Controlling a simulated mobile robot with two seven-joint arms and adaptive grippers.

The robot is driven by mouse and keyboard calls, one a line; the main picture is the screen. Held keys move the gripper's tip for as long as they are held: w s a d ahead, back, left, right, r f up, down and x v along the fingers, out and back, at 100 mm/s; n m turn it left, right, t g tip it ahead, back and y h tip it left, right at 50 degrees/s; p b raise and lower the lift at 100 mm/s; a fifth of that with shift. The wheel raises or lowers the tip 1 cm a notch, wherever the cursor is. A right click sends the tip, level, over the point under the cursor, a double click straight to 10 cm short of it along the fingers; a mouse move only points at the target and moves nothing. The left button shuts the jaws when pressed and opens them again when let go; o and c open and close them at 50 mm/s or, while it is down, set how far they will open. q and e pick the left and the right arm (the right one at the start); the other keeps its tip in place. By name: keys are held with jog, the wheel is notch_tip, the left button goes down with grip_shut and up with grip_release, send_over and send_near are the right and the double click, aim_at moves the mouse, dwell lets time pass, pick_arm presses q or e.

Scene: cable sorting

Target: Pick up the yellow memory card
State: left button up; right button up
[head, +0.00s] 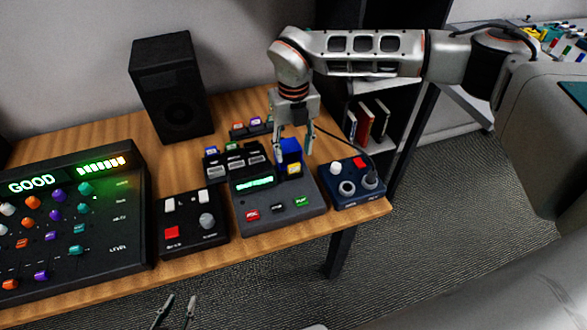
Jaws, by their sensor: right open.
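The yellow memory card (294,169) is small and stands at the back right of a dark console (250,215) with a green-lit display. It is just in front of a blue block (290,148). My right gripper (294,152) comes in from the right and points down. Its fingers are apart over the blue block and close to the card; I cannot tell whether they touch either one. My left gripper (177,308) shows only its fingertips at the bottom edge, apart and empty, in front of the table.
A large mixer (120,240) reading GOOD and a small control box (193,240) stand to the left. A navy box with knobs (352,190) is at the table's right edge. A tall black speaker (172,90) and a small card rack (250,128) are behind.

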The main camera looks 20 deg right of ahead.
aim_at(294, 164)
jog(key=f, duration=0.3)
jog(key=shift+s+f, duration=0.25)
jog(key=shift+f, duration=0.7)
jog(key=c, duration=0.9)
jog(key=shift+r, duration=0.1)
